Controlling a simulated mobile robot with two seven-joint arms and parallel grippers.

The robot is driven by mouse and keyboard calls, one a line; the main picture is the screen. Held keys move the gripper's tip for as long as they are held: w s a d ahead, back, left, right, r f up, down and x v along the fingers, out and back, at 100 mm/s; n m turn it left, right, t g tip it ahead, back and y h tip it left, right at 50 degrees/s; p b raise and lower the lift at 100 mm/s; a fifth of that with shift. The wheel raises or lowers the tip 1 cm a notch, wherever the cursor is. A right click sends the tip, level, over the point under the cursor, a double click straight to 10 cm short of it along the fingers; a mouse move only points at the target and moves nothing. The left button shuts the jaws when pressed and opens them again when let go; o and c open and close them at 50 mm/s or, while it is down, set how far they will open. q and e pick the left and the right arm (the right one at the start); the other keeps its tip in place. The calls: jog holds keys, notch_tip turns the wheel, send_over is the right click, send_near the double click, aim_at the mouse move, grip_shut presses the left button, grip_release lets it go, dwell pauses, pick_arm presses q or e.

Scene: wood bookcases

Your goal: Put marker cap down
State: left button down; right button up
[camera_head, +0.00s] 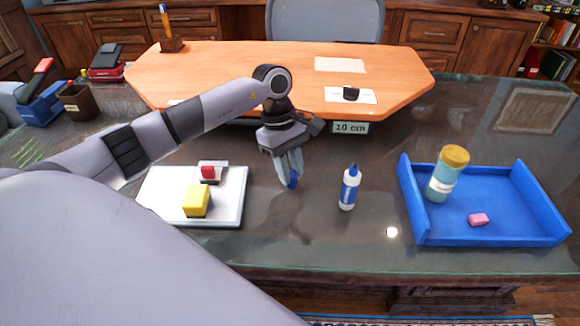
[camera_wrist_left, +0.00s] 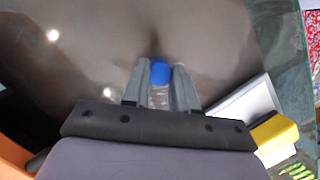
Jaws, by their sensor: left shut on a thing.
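The blue marker cap (camera_head: 293,182) is between the fingertips of my left gripper (camera_head: 289,174), over the dark glass table top between the white tray and a white-and-blue bottle. In the left wrist view the blue cap (camera_wrist_left: 182,75) shows between the two grey fingers of my left gripper (camera_wrist_left: 163,78), which are closed on it. The fingers hide part of the cap. I cannot tell whether the cap touches the table top. My right gripper is not in view.
A white tray (camera_head: 226,212) holds a yellow block (camera_head: 196,201) and a red-and-white item (camera_head: 208,172). The white-and-blue bottle (camera_head: 349,187) stands right of my gripper. A blue tray (camera_head: 520,224) holds a yellow-lidded jar (camera_head: 447,174) and a pink eraser (camera_head: 478,220). A raised wooden desk (camera_head: 240,66) lies behind.

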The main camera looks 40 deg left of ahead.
pick_arm(q)
jog(key=c, duration=0.9)
grip_release()
jog(key=shift+f, duration=0.1)
jog(key=shift+r+p, duration=0.25)
jog(key=shift+p, duration=0.05)
jog(key=v, duration=1.2)
jog(key=shift+d+b, duration=0.1)
jog(key=shift+b, duration=0.2)
